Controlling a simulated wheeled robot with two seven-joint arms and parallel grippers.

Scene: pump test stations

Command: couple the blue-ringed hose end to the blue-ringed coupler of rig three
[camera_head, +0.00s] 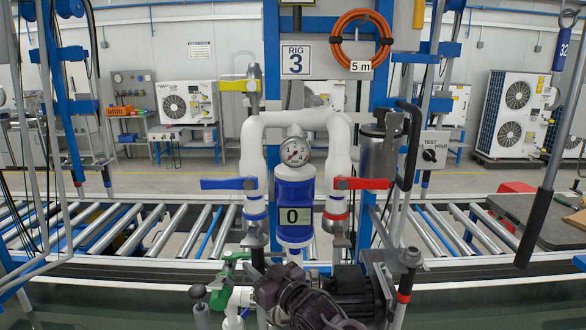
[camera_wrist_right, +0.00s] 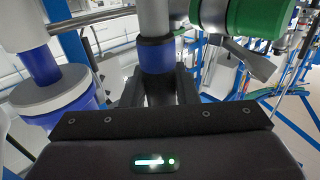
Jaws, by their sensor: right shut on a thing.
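Rig three, marked by its sign (camera_head: 295,60), stands in the middle of the head view. Its blue-ringed coupler (camera_head: 254,214) points down below the blue lever (camera_head: 229,184), left of the blue cylinder (camera_head: 294,195). My right gripper (camera_wrist_right: 157,95) has its dark fingers on either side of an upright blue-ringed piece (camera_wrist_right: 157,55), which I take as the blue-ringed hose end. A grey pipe (camera_wrist_right: 154,18) runs up above the blue ring; I cannot tell whether the two are joined. In the head view I cannot clearly separate this gripper from dark parts at lower middle. My left gripper is not seen.
A red-ringed coupler (camera_head: 335,215) hangs below the red lever (camera_head: 362,184). A dark pump (camera_head: 310,300) sits below the rig. A green fitting (camera_wrist_right: 245,18) is close to the right gripper. A red-ringed piece (camera_head: 404,297) stands right of the pump. A roller conveyor (camera_head: 170,230) runs behind.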

